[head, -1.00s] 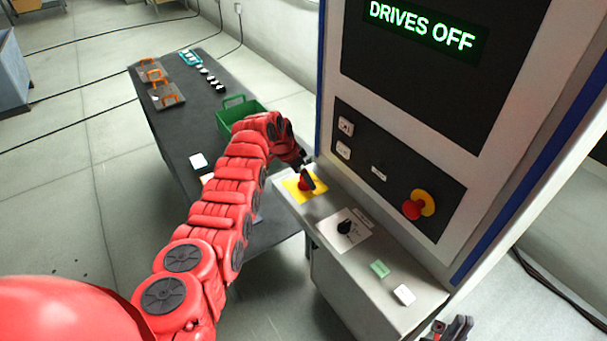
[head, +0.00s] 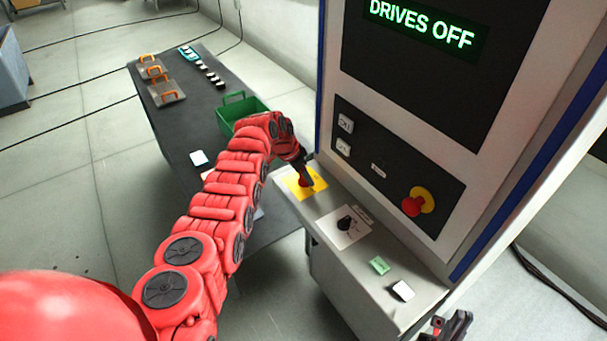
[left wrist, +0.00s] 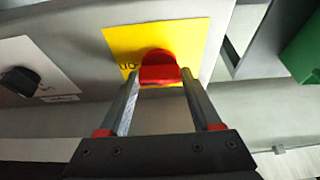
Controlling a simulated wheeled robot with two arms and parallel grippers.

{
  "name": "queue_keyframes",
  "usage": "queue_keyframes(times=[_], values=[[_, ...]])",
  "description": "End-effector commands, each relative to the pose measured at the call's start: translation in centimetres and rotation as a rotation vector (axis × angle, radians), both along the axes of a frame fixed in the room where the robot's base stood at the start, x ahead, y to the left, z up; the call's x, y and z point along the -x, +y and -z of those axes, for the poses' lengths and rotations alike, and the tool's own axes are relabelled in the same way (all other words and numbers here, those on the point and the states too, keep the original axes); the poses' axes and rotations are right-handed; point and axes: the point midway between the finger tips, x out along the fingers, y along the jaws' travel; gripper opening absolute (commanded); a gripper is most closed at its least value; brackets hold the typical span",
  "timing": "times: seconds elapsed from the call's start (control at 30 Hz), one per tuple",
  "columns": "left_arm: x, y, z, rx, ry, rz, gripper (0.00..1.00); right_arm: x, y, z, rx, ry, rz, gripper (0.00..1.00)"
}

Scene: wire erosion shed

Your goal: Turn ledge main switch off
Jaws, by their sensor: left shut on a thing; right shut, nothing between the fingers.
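The ledge main switch is a red rotary knob (left wrist: 158,68) on a yellow plate (left wrist: 190,36), on the ledge of the grey machine cabinet. In the head view the yellow plate (head: 292,187) shows, with the knob mostly behind my gripper. My left gripper (head: 305,182) reaches down onto it. In the left wrist view the fingers of my left gripper (left wrist: 160,80) stand on either side of the knob, shut on it. Part of an "ON" mark shows at the knob's left. My right gripper (head: 452,326) is at the bottom edge, shut and empty.
A red emergency button (head: 414,204) is on the panel above. A display (head: 424,24) reads "DRIVES OFF". A green crate (head: 225,118) stands on the dark table (head: 180,125).

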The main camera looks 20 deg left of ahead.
Motion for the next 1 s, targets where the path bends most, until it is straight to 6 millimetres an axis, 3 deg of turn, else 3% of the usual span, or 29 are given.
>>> queue_keyframes(times=[0.37,0.73,1.0], values=[[0.1,-0.1,0.0,0.001,0.002,-0.034,0.09,0.0,0.0,-0.2,0.0,0.0,0.0,0.0],[0.1,-0.3,0.1,0.0,-0.001,-0.218,0.09,0.0,0.0,-0.3,0.0,0.0,0.0,0.0],[0.1,-0.5,0.5,0.0,-0.004,-0.471,0.09,0.0,0.0,2.2,0.0,0.0,0.0,0.0]])
